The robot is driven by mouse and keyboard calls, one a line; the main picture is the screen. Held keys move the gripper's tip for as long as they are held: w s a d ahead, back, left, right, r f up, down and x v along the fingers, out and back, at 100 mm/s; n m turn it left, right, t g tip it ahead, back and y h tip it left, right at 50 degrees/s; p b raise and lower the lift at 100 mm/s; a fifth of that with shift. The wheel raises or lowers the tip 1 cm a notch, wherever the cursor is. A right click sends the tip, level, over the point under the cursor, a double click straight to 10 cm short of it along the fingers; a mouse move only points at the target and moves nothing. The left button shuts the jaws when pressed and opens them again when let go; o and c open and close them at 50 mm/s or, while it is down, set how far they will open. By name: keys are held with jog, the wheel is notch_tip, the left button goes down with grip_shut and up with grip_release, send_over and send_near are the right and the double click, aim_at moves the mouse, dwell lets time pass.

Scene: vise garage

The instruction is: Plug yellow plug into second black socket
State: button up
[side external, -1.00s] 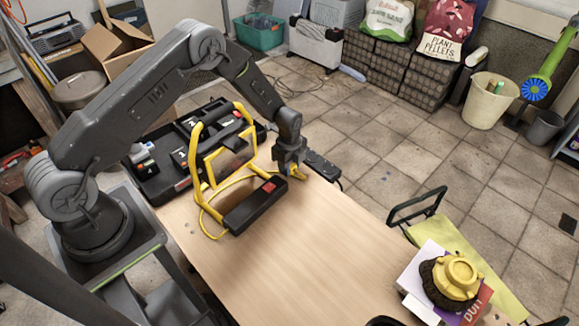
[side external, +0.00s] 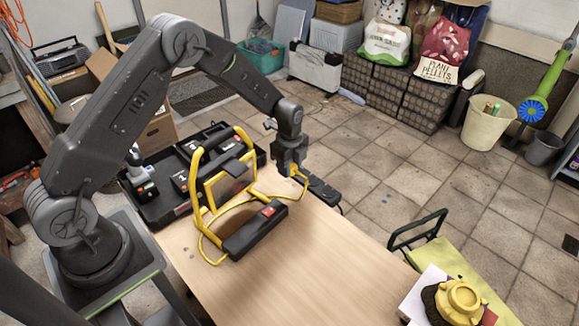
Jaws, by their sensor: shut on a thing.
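My gripper (side external: 294,172) is shut on the yellow plug (side external: 299,177), which shows just below the fingers, above the far edge of the table. A yellow cable (side external: 232,205) runs from the plug to the yellow-framed work lamp with the black base (side external: 255,229) standing on the table. The black socket strip (side external: 320,188) lies at the table's far right edge, just right of and below the plug. The gripper and plug hide part of the strip, and its separate sockets are too small to tell apart. I cannot tell whether the plug touches the strip.
A black tool case (side external: 165,205) lies open behind the lamp. The wooden tabletop (side external: 290,270) is clear in front. A yellow-topped object (side external: 460,300) sits at the lower right beside a folding chair (side external: 418,228). Tiled floor lies beyond the table.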

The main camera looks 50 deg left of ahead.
send_over(313, 180)
jog(key=shift+s+d+f+m, duration=0.1)
jog(key=shift+f+m, duration=0.3)
jog(key=shift+f, duration=0.55)
jog(key=shift+f, duration=2.9)
jog(key=shift+f, duration=0.6)
jog(key=o, duration=1)
jog(key=shift+c, duration=0.2)
notch_tip(313, 180, up, 14)
